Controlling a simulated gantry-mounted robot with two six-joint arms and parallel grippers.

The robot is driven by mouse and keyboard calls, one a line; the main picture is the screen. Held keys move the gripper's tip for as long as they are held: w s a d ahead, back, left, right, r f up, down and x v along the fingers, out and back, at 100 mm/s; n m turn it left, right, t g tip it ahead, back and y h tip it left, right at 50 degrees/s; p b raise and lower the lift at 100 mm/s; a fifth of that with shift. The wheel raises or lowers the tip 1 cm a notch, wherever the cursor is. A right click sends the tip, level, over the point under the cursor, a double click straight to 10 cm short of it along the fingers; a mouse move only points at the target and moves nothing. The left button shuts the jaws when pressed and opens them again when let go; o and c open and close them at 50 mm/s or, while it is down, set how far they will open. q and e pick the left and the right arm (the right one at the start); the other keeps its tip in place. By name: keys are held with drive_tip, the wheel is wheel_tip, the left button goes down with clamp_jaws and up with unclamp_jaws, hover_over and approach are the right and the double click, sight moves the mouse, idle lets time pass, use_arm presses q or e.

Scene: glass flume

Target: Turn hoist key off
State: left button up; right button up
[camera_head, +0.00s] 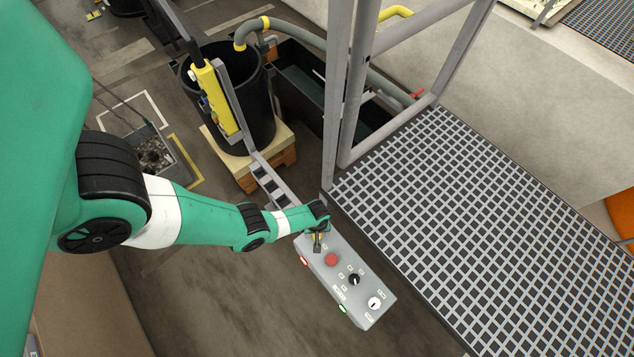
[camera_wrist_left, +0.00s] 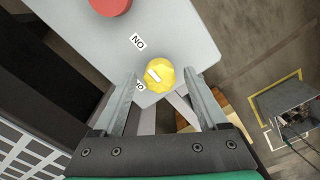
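A grey control box (camera_head: 340,283) hangs beside the grating platform in the head view. My left gripper (camera_head: 317,242) is at its upper end. In the left wrist view, a round yellow key knob (camera_wrist_left: 160,76) with a slanted white mark is on the box face. An upside-down "ON" label (camera_wrist_left: 138,41) is beside it, and a second label is partly hidden by a finger. My left gripper (camera_wrist_left: 161,80) is open, with its fingers on either side of the knob and gaps visible. My right gripper is not in view.
The box also carries a red button (camera_head: 331,260), a black selector (camera_head: 354,280) and a white dial (camera_head: 375,303). A grating platform (camera_head: 490,220) with grey posts is to the right. A black barrel (camera_head: 250,115) on a wooden pallet and a yellow pendant (camera_head: 220,105) stand behind.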

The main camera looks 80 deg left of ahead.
use_arm(q)
clamp_jaws()
drive_tip(key=shift+m, duration=0.4)
drive_tip(key=m, duration=0.9)
drive_tip(key=shift+m, duration=0.4)
drive_tip(key=m, duration=0.3)
drive_tip(key=shift+m, duration=2.2)
